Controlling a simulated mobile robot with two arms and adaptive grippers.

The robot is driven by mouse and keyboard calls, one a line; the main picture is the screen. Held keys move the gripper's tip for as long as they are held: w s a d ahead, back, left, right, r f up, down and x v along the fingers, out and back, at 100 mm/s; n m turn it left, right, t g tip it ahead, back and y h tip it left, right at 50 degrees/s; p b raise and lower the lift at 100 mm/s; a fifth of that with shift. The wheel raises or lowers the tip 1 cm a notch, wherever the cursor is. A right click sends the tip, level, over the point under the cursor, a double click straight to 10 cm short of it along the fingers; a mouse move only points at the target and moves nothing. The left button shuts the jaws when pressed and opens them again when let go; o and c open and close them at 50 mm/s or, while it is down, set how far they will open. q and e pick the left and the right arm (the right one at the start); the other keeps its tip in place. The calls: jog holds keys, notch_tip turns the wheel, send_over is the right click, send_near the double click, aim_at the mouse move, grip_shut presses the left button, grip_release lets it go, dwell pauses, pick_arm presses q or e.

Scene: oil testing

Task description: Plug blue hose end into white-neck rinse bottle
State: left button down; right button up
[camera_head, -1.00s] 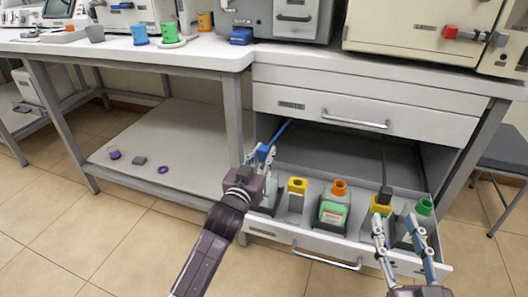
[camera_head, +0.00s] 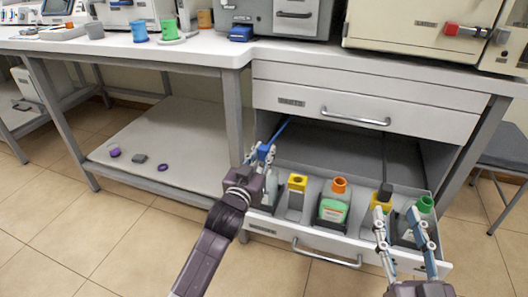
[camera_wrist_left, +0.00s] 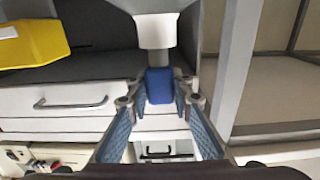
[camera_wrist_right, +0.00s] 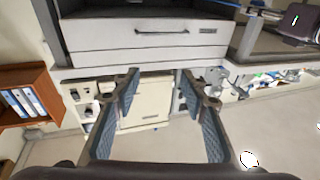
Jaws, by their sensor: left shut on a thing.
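My left gripper (camera_head: 264,151) is shut on the blue hose end (camera_wrist_left: 159,86) above the left end of the open drawer. The blue hose (camera_head: 281,130) runs up from it into the drawer. The rinse bottle's white neck (camera_wrist_left: 157,31) shows at the top of the left wrist view. A grey stem joins the line between this neck and the blue end; I cannot tell how far they are engaged. In the head view the grey-white bottle (camera_head: 271,187) stands at the drawer's left, partly hidden by my gripper. My right gripper (camera_head: 396,210) is open and empty over the drawer's right end.
The open drawer (camera_head: 388,262) also holds a yellow-capped bottle (camera_head: 297,183), an orange-capped green bottle (camera_head: 334,208), a dark-capped yellow one (camera_head: 382,197) and a green-capped one (camera_head: 424,206). A closed drawer (camera_head: 437,119) is above. Small items lie on the left shelf (camera_head: 190,140).

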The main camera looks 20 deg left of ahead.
pick_arm(q)
jog(key=shift+f+b, duration=0.3)
jog(key=shift+f, duration=0.4)
pick_arm(e)
jog(key=shift+s+a+r+t, duration=0.15)
jog(key=shift+r+t, duration=0.3)
jog(key=shift+r, duration=0.4)
jog(key=shift+s+d+r+t, duration=0.15)
jog(key=shift+r+t, duration=0.3)
jog(key=shift+r, duration=0.35)
jog(key=shift+a+r, duration=0.15)
pick_arm(q)
jog(key=c, duration=1.6)
grip_release()
jog(key=s, duration=1.2)
jog(key=shift+a, duration=0.15)
